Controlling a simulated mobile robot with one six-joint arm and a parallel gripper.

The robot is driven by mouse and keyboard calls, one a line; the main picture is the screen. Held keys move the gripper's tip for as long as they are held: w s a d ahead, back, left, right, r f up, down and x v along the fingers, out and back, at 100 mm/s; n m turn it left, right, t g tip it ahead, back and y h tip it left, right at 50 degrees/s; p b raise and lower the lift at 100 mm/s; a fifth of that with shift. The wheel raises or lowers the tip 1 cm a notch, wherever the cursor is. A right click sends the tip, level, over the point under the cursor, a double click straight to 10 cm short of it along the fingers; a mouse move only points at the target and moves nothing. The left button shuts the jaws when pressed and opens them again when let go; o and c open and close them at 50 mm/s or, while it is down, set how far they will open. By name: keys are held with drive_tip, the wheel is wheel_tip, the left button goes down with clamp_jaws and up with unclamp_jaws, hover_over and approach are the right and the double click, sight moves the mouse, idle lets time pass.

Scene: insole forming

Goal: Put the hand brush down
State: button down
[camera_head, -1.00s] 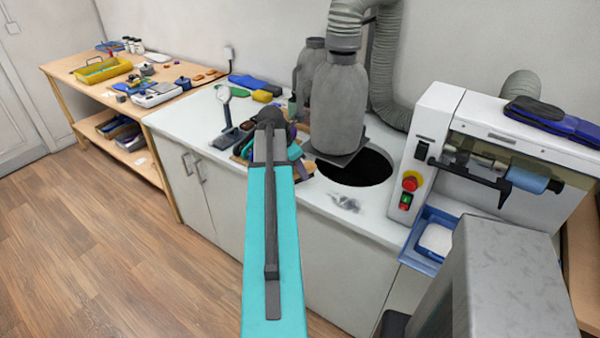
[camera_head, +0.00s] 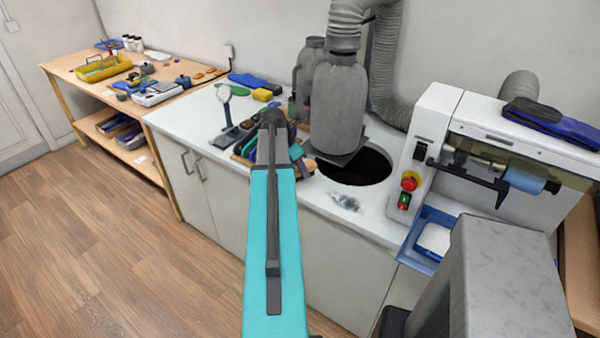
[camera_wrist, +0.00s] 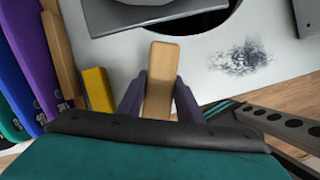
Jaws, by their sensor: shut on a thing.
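The hand brush (camera_wrist: 160,70) shows in the wrist view as a light wooden block-like part with a rounded end. My gripper (camera_wrist: 158,95) is shut on it, with one dark finger on either side. It is over the white counter (camera_wrist: 205,60); I cannot tell whether the brush touches the top. Its bristles are not visible. In the head view my teal arm hides the gripper and the brush. A dark dust patch (camera_wrist: 243,58) lies on the counter to the right of the brush, and it also shows in the head view (camera_head: 345,202).
A wooden rack (camera_wrist: 62,50) with coloured, numbered pieces and a yellow block (camera_wrist: 98,90) is left of the brush. A grey bottle-shaped unit (camera_head: 338,105) stands by a round black opening (camera_head: 372,168). A white machine (camera_head: 440,105) bounds the right; bare counter lies around the dust.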

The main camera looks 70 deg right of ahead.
drive_tip(key=shift+f+p, duration=0.3)
drive_tip(key=shift+f, duration=0.7)
drive_tip(key=c, duration=1.3)
unclamp_jaws()
drive_tip(key=shift+f, duration=0.1)
drive_tip(key=shift+o, duration=0.2)
drive_tip(key=shift+r, duration=0.2)
drive_tip(key=shift+b+v, duration=1.25)
drive_tip(key=shift+v, duration=4.65)
